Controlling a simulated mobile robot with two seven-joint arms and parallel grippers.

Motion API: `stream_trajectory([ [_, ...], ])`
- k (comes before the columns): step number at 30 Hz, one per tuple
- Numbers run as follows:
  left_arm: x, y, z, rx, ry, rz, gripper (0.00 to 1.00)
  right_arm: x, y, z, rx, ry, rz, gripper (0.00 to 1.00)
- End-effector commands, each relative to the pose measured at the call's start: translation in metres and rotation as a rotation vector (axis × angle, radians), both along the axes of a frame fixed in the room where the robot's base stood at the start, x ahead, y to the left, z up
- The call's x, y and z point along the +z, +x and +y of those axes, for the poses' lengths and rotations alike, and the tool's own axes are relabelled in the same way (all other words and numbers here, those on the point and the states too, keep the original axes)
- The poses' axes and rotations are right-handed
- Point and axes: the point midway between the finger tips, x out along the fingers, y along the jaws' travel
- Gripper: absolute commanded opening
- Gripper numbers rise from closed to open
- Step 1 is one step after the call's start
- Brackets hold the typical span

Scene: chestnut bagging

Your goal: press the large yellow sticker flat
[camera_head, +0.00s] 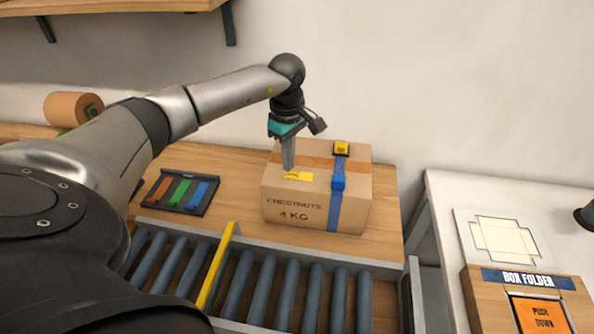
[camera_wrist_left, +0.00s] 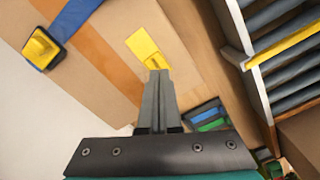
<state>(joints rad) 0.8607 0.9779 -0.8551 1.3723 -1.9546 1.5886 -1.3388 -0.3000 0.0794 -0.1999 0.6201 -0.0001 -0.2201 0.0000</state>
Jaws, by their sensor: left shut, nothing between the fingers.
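The large yellow sticker (camera_head: 299,176) lies on the top of a cardboard box (camera_head: 290,212) marked "CHESTNUTS 4 KG", near its front edge. In the left wrist view the sticker (camera_wrist_left: 143,44) shows just beyond my fingertips, which cover its lower end. My left gripper (camera_head: 289,170) points down at the sticker's left end, shut and empty. In the left wrist view the shut fingers (camera_wrist_left: 157,74) reach the sticker; whether they touch it or hover just above, I cannot tell. My right gripper is not in view.
A blue strap (camera_head: 335,210) with a yellow buckle (camera_head: 341,148) runs over the box. A roller conveyor (camera_head: 290,290) with a yellow bar (camera_head: 216,265) lies in front. A tray of coloured strips (camera_head: 181,192) is left; a box folder (camera_head: 528,280) is right.

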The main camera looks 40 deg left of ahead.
Motion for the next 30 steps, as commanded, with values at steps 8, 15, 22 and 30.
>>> stream_trajectory([
  [8, 0.023, 0.0, 0.0, 0.0, 0.001, -0.001, 0.0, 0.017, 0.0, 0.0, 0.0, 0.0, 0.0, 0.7],
  [15, 0.04, 0.001, 0.0, 0.0, 0.0, -0.002, 0.0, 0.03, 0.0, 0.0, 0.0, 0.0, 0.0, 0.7],
  [22, 0.053, 0.0, 0.0, 0.0, 0.0, -0.001, 0.0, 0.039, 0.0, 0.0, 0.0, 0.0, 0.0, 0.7],
  [30, 0.052, 0.0, 0.0, 0.0, 0.0, -0.001, 0.0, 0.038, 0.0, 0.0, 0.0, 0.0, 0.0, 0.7],
])
